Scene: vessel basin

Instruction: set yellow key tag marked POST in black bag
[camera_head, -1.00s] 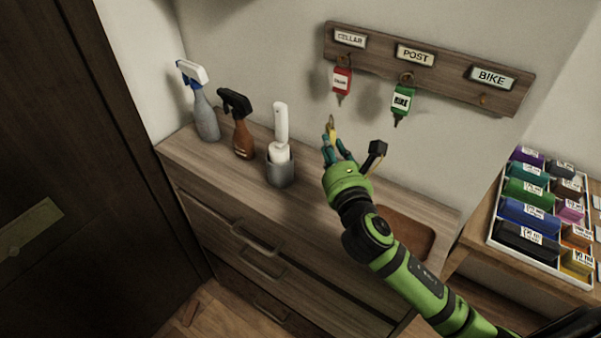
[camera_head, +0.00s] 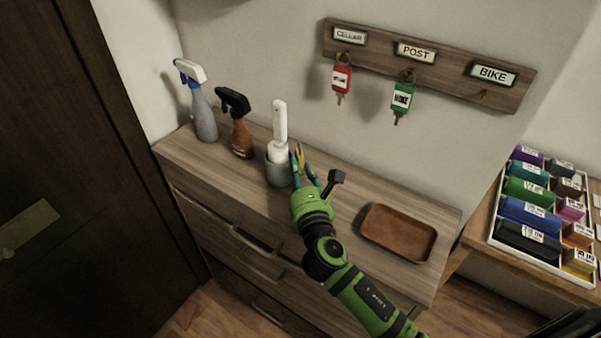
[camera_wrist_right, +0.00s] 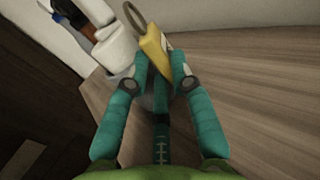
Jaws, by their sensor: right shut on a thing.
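The yellow key tag (camera_wrist_right: 154,56) is pinched between the fingertips of my right gripper (camera_wrist_right: 160,75), with its metal ring at the top in the right wrist view. Its lettering cannot be read. In the head view, my right gripper (camera_head: 305,172) holds the tag (camera_head: 299,155) over the cabinet top, just right of the grey holder. No black bag can be made out in either view. My left gripper is out of view.
A brush in a grey holder (camera_head: 279,172) stands close left of my gripper, with a brown spray bottle (camera_head: 242,138) and a grey one (camera_head: 205,118) beyond. A brown tray (camera_head: 399,233) lies right. A key rack (camera_head: 440,68) holds red and green tags. Coloured rolls (camera_head: 530,210) fill a white tray.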

